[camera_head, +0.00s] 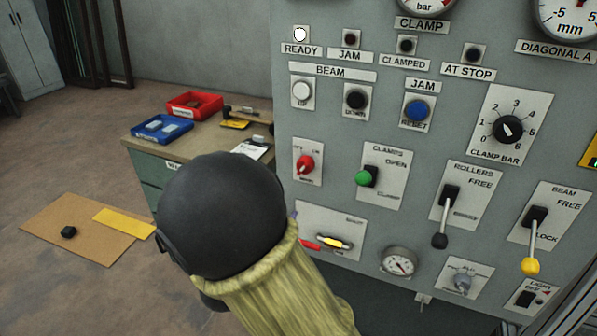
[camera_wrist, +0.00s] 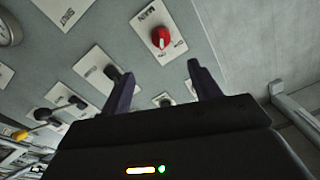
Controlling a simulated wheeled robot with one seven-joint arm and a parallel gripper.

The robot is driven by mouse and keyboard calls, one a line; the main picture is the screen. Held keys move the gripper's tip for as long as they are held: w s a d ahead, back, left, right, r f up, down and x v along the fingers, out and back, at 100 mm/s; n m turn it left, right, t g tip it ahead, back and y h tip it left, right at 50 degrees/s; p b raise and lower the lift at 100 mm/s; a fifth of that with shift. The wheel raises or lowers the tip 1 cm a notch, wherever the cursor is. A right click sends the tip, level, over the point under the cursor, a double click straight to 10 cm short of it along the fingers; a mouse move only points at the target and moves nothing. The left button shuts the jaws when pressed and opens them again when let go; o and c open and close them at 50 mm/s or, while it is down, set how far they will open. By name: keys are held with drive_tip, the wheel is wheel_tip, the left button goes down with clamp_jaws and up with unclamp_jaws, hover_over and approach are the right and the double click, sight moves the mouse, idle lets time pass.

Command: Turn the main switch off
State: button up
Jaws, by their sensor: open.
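The main switch (camera_head: 305,164) is a red rotary knob on a white plate at the left of the grey panel, with OFF and ON marked above it. Its exact pointer position is too small to read surely. In the wrist view the red knob (camera_wrist: 160,37) sits on its plate marked MAIN, beyond the fingertips and roughly between them. My gripper (camera_wrist: 160,74) is open and empty, with its two dark fingers apart and not touching the knob. In the head view my dark round arm part and yellowish sleeve hide most of the gripper, below and left of the switch.
The clamps lever with a green knob (camera_head: 363,178) is right of the switch. The shunt plate (camera_head: 330,231) with a yellow handle is below. A bench (camera_head: 190,145) with red and blue trays stands left. The rollers lever (camera_head: 446,215) and beam lever (camera_head: 534,235) stick out further right.

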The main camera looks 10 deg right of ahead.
sight(302, 170)
drive_tip(key=x, duration=1.6)
drive_tip(key=shift+w+d, duration=0.2)
drive_tip(key=shift+w, duration=0.15)
drive_tip(key=c, duration=1)
